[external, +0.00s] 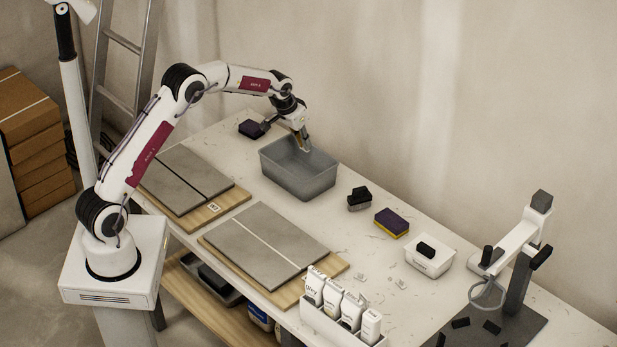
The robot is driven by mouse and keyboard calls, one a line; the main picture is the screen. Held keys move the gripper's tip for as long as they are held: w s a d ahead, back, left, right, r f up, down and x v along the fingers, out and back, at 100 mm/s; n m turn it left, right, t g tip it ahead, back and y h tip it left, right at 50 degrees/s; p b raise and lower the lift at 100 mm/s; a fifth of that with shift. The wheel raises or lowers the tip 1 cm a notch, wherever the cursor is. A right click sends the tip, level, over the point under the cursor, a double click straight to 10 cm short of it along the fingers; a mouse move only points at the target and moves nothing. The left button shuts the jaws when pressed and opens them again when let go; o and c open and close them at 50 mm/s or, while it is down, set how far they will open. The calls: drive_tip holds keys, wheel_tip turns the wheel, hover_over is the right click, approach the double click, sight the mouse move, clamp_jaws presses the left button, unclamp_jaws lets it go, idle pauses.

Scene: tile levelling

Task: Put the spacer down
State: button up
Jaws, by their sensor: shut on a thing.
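My gripper (303,143) points down over the grey plastic tub (300,176), near its back rim. Its fingers are shut on the spacer, which is too small and dark to make out from here. Two small pale pieces that look like spacers (361,277) lie on the white table to the right of the front tiles. Two grey tiles (265,243) lie on a wooden board with a pale gap between them. Another pair of tiles (185,178) lies on a second board with a dark gap and a small white label at its edge.
A dark sponge (251,129), a dark block (359,198), a purple-yellow sponge (391,222) and a white tub (430,262) stand along the table (345,235). A stand with a ring (520,262) is at right.

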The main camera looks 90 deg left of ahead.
drive_tip(key=shift+f, duration=0.35)
drive_tip(key=shift+f, duration=0.1)
hover_over(307, 176)
drive_tip(key=s+d, duration=0.1)
drive_tip(key=shift+f, duration=3)
drive_tip(key=shift+f, duration=1.85)
drive_tip(key=shift+f, duration=0.1)
drive_tip(key=o, duration=0.7)
drive_tip(key=shift+c, duration=0.2)
